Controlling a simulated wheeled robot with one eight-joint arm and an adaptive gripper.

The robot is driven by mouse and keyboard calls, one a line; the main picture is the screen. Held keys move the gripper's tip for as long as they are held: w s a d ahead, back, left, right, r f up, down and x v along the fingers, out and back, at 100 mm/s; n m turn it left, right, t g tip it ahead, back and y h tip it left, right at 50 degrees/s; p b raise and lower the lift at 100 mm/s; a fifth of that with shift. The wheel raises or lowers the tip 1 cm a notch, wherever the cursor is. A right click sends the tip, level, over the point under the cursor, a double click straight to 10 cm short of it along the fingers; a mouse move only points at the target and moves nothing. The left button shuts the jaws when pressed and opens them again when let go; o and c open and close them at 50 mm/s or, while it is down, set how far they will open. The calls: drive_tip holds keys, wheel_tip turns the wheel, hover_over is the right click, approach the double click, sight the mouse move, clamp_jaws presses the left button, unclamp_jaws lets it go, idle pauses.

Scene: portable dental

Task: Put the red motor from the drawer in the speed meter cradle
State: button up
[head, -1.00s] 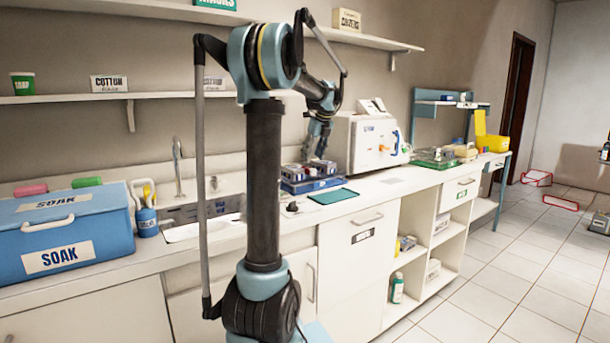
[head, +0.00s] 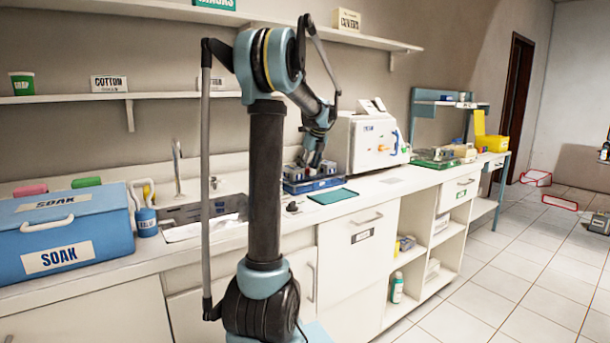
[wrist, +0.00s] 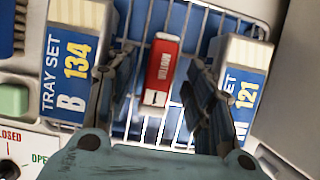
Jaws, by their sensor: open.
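The red motor (wrist: 161,68), a small red block with a white top and lower end, shows in the wrist view in a blue tray with white wire bars (wrist: 194,30). It lies between the two fingers of my gripper (wrist: 158,92), which are open on either side of it with gaps. In the head view my gripper (head: 310,164) is low over the blue tray (head: 313,184) on the counter; the motor cannot be made out there. I cannot identify the speed meter cradle in either view.
A white machine (head: 372,143) stands right of the tray. A green mat (head: 332,196) lies in front. A blue SOAK box (head: 66,235) is far left.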

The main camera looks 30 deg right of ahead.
sight(308, 168)
drive_tip(key=shift+f, duration=0.1)
clamp_jaws()
idle(0.4)
wheel_tip(308, 168, up, 10)
idle(0.5)
